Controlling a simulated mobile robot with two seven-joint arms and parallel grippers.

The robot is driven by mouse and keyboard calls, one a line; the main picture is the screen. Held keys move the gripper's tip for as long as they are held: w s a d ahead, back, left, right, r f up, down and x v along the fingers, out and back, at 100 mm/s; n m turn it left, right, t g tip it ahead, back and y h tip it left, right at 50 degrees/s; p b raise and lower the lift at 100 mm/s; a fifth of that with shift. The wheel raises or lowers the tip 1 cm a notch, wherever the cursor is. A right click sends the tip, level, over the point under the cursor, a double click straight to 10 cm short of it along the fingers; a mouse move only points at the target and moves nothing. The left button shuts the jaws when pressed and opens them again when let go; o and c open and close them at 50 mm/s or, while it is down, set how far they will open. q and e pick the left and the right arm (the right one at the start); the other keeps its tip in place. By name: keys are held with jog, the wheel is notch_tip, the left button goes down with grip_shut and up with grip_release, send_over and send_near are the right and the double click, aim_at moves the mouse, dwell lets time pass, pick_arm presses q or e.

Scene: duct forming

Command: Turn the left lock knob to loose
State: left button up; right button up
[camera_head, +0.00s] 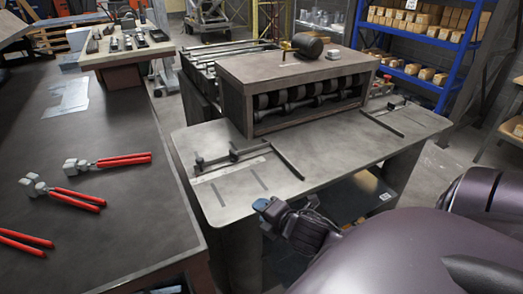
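A duct forming machine (232,82) stands on a grey metal table (222,139) in the head view. On the table's left part is a guide with a dark bar (287,162) and small dark knobs, one at the left end (199,163) and one nearer the machine (233,150). Which is the lock knob, and whether it is tight or loose, is too small to tell. My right gripper (265,206), with bluish tips, is in front of the table's front edge, apart from the knobs. Its opening is not clear. My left gripper is not in view.
A similar guide (383,122) sits on the table's right part. A dark workbench (120,207) at left holds several red-handled tools (120,160). A narrow gap separates bench and table. Blue shelves (462,54) with boxes stand behind. The table's front left surface is mostly clear.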

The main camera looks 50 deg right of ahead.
jog(key=m, duration=0.1)
jog(key=f+m, duration=0.1)
jog(key=a+f+m, duration=0.1)
jog(key=shift+s+f, duration=0.15)
jog(key=shift+s, duration=0.1)
jog(key=f+m, duration=0.1)
jog(key=s+a+f+m+b, duration=0.1)
jog(key=m, duration=0.1)
jog(key=a+f+m+y, duration=0.1)
jog(key=f+m, duration=0.1)
jog(key=shift+s, duration=0.15)
